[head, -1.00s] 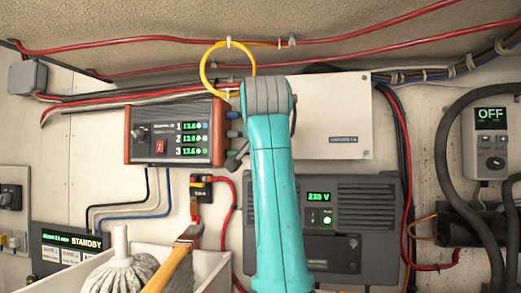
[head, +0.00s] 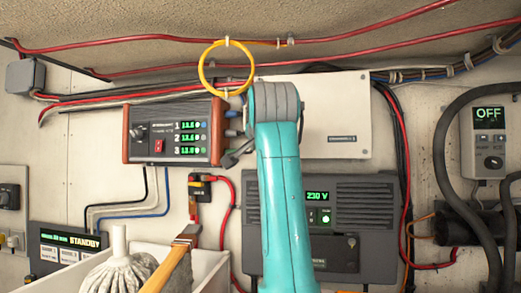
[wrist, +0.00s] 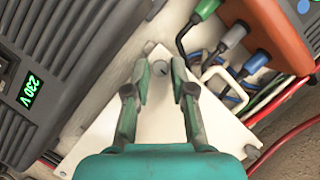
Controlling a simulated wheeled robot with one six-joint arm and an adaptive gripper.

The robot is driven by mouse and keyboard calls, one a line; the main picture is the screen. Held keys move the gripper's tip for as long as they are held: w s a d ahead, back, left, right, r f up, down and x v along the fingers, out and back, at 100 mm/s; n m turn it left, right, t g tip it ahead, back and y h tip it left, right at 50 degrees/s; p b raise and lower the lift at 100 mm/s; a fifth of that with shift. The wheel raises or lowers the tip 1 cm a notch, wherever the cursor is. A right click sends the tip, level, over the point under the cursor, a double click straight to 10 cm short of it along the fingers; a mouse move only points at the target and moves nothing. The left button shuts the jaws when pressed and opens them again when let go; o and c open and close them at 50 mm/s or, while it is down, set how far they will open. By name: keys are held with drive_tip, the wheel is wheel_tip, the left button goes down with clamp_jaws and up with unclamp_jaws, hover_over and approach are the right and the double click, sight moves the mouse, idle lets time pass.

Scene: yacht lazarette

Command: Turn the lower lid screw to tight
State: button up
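The white box lid (head: 345,115) is on the wall above the 230 V unit, partly hidden behind my arm. In the wrist view, a small round grey screw (wrist: 160,69) sits near the lid's (wrist: 100,140) corner. My gripper (wrist: 160,72) is open, with one finger on each side of the screw. A gap shows between the screw and each finger; I cannot tell whether the tips touch the lid. In the head view my arm hides the gripper and this screw.
The orange-sided unit (head: 175,133) with plugged cables is close left of my arm. The 230 V unit (head: 350,225) is just below the lid. A yellow ring (head: 228,66) hangs above. A white bin (head: 210,268) holding a mop and a wooden-handled tool stands lower left.

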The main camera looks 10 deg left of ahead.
drive_tip(key=shift+o, duration=0.7)
drive_tip(key=v, duration=1.2)
